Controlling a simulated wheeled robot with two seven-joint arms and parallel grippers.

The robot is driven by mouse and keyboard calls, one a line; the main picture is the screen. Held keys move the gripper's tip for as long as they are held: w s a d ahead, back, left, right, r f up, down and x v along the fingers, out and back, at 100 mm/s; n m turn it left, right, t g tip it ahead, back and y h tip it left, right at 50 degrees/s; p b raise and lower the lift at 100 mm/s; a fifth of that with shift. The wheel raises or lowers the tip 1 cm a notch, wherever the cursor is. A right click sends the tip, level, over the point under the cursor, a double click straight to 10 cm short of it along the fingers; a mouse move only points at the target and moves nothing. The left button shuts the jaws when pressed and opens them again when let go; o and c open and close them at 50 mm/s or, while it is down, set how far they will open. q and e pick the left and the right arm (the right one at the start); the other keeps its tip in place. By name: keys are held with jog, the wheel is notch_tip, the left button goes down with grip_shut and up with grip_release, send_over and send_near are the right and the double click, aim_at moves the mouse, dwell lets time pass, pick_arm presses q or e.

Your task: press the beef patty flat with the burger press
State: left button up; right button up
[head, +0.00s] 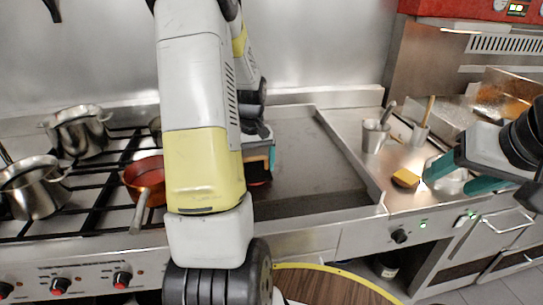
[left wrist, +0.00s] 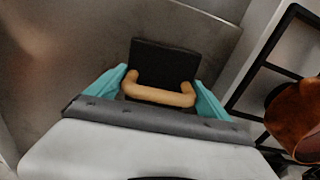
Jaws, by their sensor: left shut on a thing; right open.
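My left gripper (head: 262,158) is over the left part of the flat griddle (head: 318,165), mostly hidden behind my arm in the head view. In the left wrist view its teal fingers (left wrist: 160,92) are shut on the tan handle of the black burger press (left wrist: 165,58). The dark plate of the press lies close over the griddle; I cannot tell whether it touches. A small reddish edge (head: 260,183) shows below the gripper in the head view; it may be the beef patty, which is otherwise hidden. My right gripper (head: 453,178) is open and empty over the right counter.
A red-brown pan (head: 146,178) and steel pots (head: 33,187) are on the burners at left. The griddle's right part is clear.

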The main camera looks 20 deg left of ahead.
pick_arm(q)
jog(key=shift+r, duration=3.5)
